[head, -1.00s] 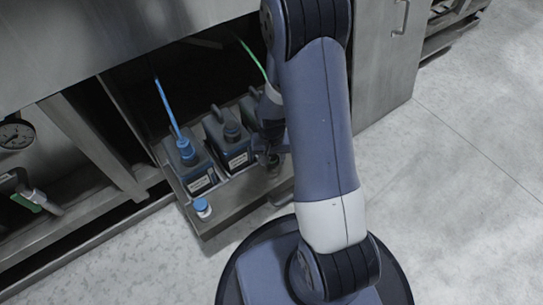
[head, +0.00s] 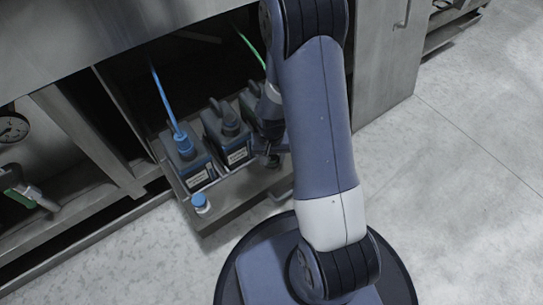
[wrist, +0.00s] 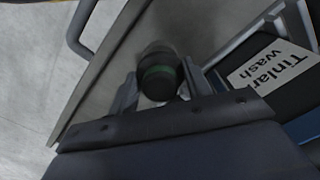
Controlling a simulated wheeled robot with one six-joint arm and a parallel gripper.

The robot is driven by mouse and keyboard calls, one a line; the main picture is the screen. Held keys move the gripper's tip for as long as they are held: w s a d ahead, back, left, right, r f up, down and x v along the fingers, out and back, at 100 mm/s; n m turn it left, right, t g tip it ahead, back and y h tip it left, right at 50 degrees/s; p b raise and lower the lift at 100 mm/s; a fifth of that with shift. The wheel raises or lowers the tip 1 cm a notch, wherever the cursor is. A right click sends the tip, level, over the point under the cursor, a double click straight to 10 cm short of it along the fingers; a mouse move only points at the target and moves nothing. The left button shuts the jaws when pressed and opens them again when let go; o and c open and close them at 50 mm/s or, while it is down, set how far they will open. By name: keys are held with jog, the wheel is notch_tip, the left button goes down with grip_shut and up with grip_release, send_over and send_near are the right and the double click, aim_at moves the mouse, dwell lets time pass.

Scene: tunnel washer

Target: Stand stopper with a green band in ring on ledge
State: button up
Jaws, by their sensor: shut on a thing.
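The dark stopper with a green band (wrist: 159,76) is between the two fingers of my gripper (wrist: 160,88) in the wrist view. My gripper is shut on it, above the metal ledge (wrist: 118,62). In the head view my gripper (head: 268,152) is low beside the canisters, partly behind my arm, and the stopper cannot be made out there. The ledge (head: 232,203) runs along the front of the canisters. No ring for the green-banded stopper can be made out; my arm covers the ledge's right part.
A canister with a blue cap and blue hose (head: 186,160) stands at the left, with a grey-capped canister (head: 228,140) beside it. A small blue-topped stopper (head: 201,203) stands on the ledge's left end. A green hose (head: 251,50) runs behind my arm. A labelled canister (wrist: 272,75) is close right of my gripper.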

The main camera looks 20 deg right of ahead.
jog(key=shift+f, duration=0.45)
jog(key=shift+f+b, duration=0.45)
jog(key=shift+b, duration=0.05)
dwell(0.4)
jog(key=o, duration=1.9)
jog(key=shift+r, duration=0.1)
jog(key=shift+r+p, duration=3.6)
jog(key=shift+r, duration=0.85)
jog(key=shift+f, duration=0.15)
